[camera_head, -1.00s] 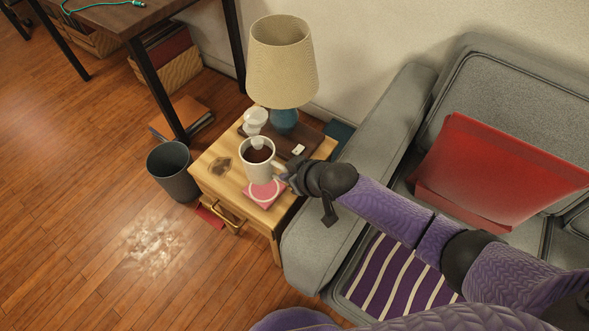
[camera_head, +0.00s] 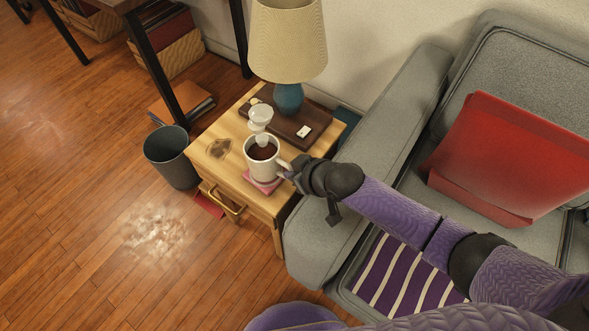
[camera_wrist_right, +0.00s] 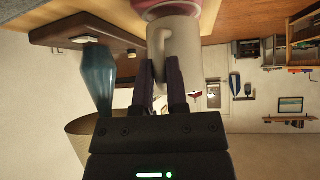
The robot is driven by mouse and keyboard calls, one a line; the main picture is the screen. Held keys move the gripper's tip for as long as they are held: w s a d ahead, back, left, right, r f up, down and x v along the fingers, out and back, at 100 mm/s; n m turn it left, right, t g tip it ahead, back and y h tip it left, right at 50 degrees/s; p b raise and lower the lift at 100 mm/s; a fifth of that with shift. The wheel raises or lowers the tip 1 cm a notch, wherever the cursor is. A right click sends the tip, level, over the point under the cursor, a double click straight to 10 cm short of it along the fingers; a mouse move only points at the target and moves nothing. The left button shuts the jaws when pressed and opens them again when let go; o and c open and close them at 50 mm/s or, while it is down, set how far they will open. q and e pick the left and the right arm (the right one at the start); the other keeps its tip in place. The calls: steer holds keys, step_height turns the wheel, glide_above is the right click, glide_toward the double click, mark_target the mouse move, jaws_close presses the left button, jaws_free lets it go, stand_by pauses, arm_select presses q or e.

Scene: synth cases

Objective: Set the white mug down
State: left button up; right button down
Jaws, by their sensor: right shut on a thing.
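The white mug (camera_head: 252,169), upright and holding dark coffee, is over the pink coaster (camera_head: 263,187) on the wooden side table. My right gripper (camera_head: 287,174) is shut on its handle from the right. In the right wrist view, which looks upside down, the fingers (camera_wrist_right: 160,88) close on the handle, and the mug (camera_wrist_right: 184,48) meets or nearly meets the pink coaster (camera_wrist_right: 165,7). I cannot tell whether its base touches. The mug hides most of the coaster. My left gripper is out of view.
On the side table (camera_head: 199,159), a white object (camera_head: 260,113) stands close behind the mug. A lamp (camera_head: 289,98) and a dark tray (camera_head: 305,119) are at the back. A bin (camera_head: 171,160) stands left, and the grey sofa (camera_head: 375,140) is right.

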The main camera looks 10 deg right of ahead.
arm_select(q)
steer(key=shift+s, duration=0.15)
arm_select(e)
steer(key=shift+f, duration=0.1)
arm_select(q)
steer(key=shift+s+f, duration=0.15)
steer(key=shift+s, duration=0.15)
arm_select(e)
steer(key=shift+f, duration=0.25)
arm_select(q)
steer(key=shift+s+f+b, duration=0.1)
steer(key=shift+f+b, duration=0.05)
steer(key=shift+b, duration=0.25)
arm_select(e)
steer(key=shift+f, duration=0.25)
steer(key=c, duration=0.6)
jaws_free()
arm_select(q)
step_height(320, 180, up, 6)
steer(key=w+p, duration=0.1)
steer(key=p, duration=0.5)
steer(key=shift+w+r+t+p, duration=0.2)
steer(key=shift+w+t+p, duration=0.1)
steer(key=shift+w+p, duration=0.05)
arm_select(e)
steer(key=shift+v, duration=5)
